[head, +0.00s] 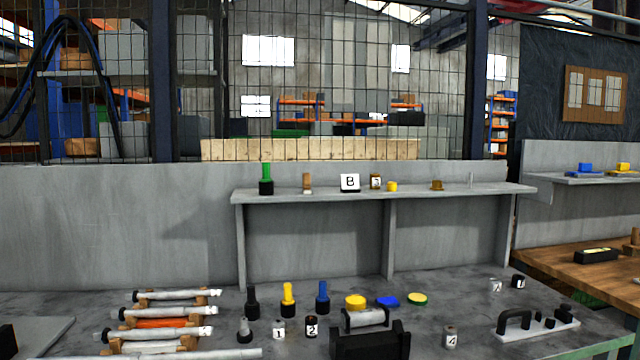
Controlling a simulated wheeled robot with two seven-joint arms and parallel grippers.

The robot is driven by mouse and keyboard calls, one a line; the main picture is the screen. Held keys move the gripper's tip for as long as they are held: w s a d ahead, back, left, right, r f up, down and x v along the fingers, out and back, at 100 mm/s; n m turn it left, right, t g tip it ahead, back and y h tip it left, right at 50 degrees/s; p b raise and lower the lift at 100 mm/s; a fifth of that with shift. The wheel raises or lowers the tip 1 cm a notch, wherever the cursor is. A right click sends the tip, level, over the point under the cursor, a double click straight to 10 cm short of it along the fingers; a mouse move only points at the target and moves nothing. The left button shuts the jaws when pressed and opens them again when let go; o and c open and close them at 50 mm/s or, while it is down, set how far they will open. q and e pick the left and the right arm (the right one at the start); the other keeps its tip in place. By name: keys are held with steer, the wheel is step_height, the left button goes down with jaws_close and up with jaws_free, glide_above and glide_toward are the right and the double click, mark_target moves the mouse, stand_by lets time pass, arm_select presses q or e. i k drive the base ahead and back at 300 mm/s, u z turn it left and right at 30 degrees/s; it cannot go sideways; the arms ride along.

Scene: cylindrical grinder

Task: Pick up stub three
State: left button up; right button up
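A small brown cylinder (376,182) with a white label stands upright on the raised grey shelf, between the white "B" card and a yellow cylinder. Its label seems to read 3, though it is very small. Other small labelled cylinders stand on the bench below: a white one marked 1 (279,330), a black one marked 2 (311,327) and a grey one (450,338) that seems marked 4. Two more labelled ones, one pale (496,286) and one black (518,282), stand at the right, their marks hard to read. Neither gripper shows in the head view.
The grey shelf (440,198) also holds a green-and-black piece (266,180), the "B" card (349,183) and a yellow cylinder (392,187). On the bench are racked rollers (165,312), a black block (370,342) and a handled tray (538,328). A wire mesh rises behind.

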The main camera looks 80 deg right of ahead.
mark_target(375, 177)
steer(key=k, duration=0.8)
steer(key=z, duration=1.7)
steer(key=i, duration=0.3)
steer(key=u, duration=0.1)
